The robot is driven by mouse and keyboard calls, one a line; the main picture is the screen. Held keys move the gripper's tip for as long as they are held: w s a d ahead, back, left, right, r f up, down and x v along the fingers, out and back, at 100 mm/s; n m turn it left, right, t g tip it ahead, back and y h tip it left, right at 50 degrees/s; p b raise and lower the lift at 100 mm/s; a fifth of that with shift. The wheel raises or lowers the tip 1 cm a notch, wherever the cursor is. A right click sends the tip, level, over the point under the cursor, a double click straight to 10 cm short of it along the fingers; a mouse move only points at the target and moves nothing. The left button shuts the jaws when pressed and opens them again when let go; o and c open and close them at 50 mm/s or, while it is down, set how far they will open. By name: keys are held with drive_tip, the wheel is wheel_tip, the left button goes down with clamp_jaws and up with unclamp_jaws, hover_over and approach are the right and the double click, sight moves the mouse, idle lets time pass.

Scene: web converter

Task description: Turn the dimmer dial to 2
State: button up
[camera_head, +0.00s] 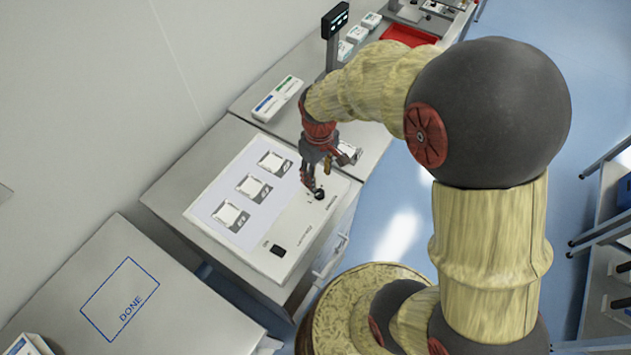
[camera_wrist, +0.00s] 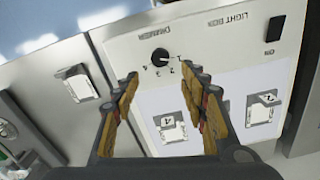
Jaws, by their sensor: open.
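The dimmer dial (camera_wrist: 160,56) is a small black round knob on a white panel (camera_wrist: 205,60), with numbers 1 to 4 printed around its lower side in the wrist view. Which number it points at is too small to tell. In the head view the dial (camera_head: 319,194) sits at the panel's right part, just beside my fingertips. My gripper (camera_head: 312,183) is over the panel and points down at it. In the wrist view my gripper (camera_wrist: 160,82) is open and empty, its two fingers on either side below the dial, with no contact visible.
A black light box switch (camera_wrist: 275,28) sits on the same panel, also seen in the head view (camera_head: 278,249). Several white square pieces, one of them here (camera_head: 230,214), lie on the panel. A table marked DONE (camera_head: 120,300) stands at the lower left.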

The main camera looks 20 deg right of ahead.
sight(319, 192)
drive_tip(key=shift+s+d+f, duration=0.1)
drive_tip(key=shift+s, duration=0.2)
drive_tip(key=shift+s+f, duration=0.1)
drive_tip(key=shift+f, duration=0.15)
wheel_tip(319, 192, down, 7)
drive_tip(key=shift+b, duration=0.45)
drive_tip(key=shift+c, duration=0.9)
clamp_jaws()
